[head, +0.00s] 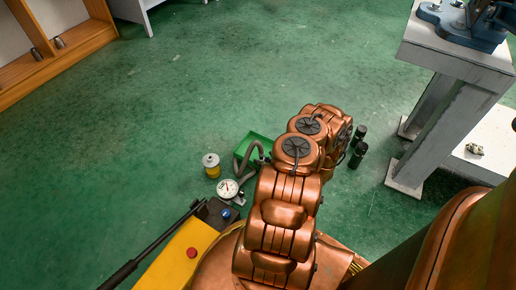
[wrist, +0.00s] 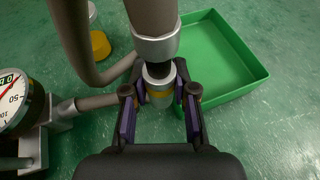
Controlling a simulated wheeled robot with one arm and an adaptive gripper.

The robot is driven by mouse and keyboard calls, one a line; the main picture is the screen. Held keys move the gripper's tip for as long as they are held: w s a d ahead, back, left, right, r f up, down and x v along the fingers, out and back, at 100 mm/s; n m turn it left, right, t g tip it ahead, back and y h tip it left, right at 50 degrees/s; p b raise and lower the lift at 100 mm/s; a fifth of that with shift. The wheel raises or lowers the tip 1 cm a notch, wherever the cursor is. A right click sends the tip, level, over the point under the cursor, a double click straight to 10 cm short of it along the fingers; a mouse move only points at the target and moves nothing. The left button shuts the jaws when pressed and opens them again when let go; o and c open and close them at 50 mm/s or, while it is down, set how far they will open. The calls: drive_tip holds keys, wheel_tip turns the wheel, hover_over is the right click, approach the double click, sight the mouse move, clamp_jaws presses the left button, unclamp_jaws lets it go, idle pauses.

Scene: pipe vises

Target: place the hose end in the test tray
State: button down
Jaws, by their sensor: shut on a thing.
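The hose end (wrist: 158,84) is a metal fitting with a yellow band on a thick grey-brown hose. My gripper (wrist: 160,112) is shut on this fitting, one finger on each side, in the wrist view. The green test tray (wrist: 222,65) lies on the floor just right of the fitting and beyond it; it looks empty where visible. In the head view the tray (head: 249,142) is partly hidden by the hose (head: 240,165) and my arm. My gripper is hidden behind my arm there. I cannot tell how high the hose end is above the floor.
A pressure gauge (wrist: 14,100) stands left of my gripper, joined to the hose. A yellow and white can (head: 211,165) stands near it. A yellow unit (head: 180,255) with a black handle is closer in. A grey vise table (head: 455,60) stands right. Open green floor lies beyond.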

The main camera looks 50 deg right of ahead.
drive_tip(key=w+d+b, duration=0.1)
drive_tip(key=w+d, duration=0.2)
drive_tip(key=w+d+f+b, duration=0.1)
drive_tip(key=w+d+b, duration=0.1)
drive_tip(key=w+d, duration=0.1)
drive_tip(key=w+d+b, duration=0.1)
drive_tip(key=w+d, duration=0.2)
drive_tip(key=d, duration=0.1)
drive_tip(key=shift+w+f, duration=0.2)
drive_tip(key=shift+w, duration=0.05)
wheel_tip(320, 180, down, 3)
drive_tip(key=shift+d+r+b, duration=0.1)
drive_tip(key=shift+r+b, duration=0.1)
drive_tip(key=shift+b, duration=0.8)
drive_tip(key=shift+f, duration=0.4)
drive_tip(key=c, duration=0.9)
unclamp_jaws()
drive_tip(key=shift+f, duration=0.1)
